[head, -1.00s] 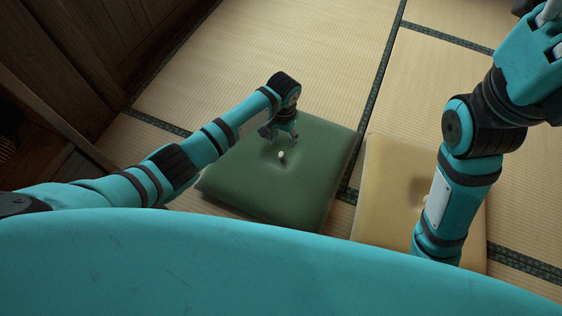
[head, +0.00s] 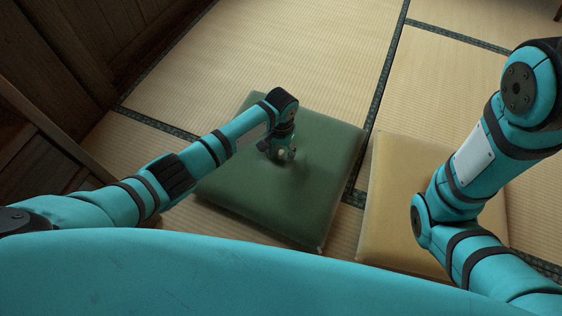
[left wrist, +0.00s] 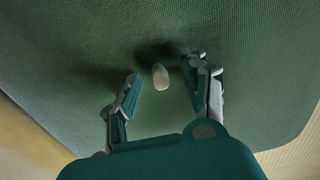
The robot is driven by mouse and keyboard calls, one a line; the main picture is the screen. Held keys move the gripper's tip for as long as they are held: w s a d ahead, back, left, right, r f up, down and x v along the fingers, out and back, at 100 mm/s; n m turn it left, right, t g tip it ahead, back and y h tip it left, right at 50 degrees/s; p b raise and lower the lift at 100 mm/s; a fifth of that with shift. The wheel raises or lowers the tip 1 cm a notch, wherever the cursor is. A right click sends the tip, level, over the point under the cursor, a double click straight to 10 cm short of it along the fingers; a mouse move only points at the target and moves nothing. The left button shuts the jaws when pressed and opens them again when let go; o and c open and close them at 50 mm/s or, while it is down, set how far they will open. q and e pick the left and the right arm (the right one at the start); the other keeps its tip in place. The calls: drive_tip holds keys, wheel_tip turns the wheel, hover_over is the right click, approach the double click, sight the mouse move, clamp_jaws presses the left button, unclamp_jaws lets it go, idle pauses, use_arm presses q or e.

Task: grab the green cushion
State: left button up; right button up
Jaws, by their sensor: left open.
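The green cushion (head: 315,190) lies flat on the tatami in the middle of the head view. It fills most of the left wrist view (left wrist: 70,70), with a pale round tuft (left wrist: 160,76) at its centre. My left gripper (head: 284,156) is over the middle of the cushion, pointing down. In the left wrist view its two fingers (left wrist: 163,92) are apart, one on each side of the tuft, with nothing shut between them. I cannot tell whether the fingertips touch the cushion. My right gripper is out of view; only its arm shows at the right.
A yellow cushion (head: 392,215) lies just right of the green one, partly under my right arm. A dark wooden wall (head: 85,50) runs along the left. Tatami floor (head: 290,50) is clear beyond the cushions.

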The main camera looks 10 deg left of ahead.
use_arm(q)
drive_tip(key=shift+f, duration=0.45)
clamp_jaws()
drive_tip(key=shift+r, duration=0.1)
